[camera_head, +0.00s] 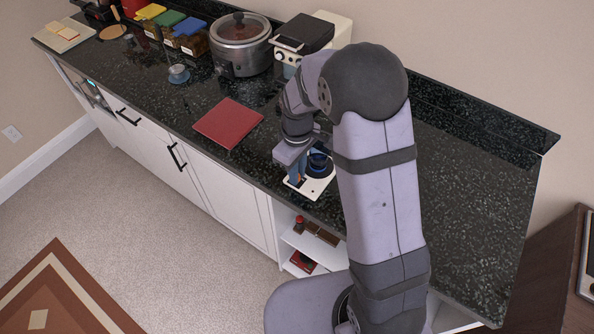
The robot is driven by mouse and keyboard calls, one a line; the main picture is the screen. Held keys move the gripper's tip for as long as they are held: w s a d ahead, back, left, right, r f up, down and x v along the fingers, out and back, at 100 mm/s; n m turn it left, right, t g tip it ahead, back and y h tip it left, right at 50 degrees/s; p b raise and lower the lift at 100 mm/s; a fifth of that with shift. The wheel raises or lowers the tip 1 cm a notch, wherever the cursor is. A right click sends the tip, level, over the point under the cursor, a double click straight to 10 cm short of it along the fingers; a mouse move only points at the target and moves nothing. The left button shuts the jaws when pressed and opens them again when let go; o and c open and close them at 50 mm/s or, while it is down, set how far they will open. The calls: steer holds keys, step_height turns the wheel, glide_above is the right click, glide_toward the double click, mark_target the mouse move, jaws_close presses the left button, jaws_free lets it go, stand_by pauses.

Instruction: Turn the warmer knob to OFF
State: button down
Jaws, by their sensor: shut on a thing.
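The warmer (318,189) is a small white unit with a dark round plate, near the counter's front edge. A dark blue cup (319,160) stands on its plate. My gripper (297,177) reaches down at the warmer's left front side, next to the cup, with its jaws shut on the knob. The knob itself is hidden by the jaws, so its setting and markings cannot be read. My arm covers the area right of the warmer.
A red mat (228,122) lies left of the warmer. A slow cooker (241,45) and a coffee machine (306,38) stand behind. A blue-grey cup on a saucer (179,74) is farther left. The dark counter (470,190) is clear at right.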

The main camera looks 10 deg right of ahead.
steer(key=shift+n, duration=0.3)
steer(key=c, duration=1.7)
jaws_free()
steer(key=shift+r+b, duration=1.05)
steer(key=shift+r, duration=2.65)
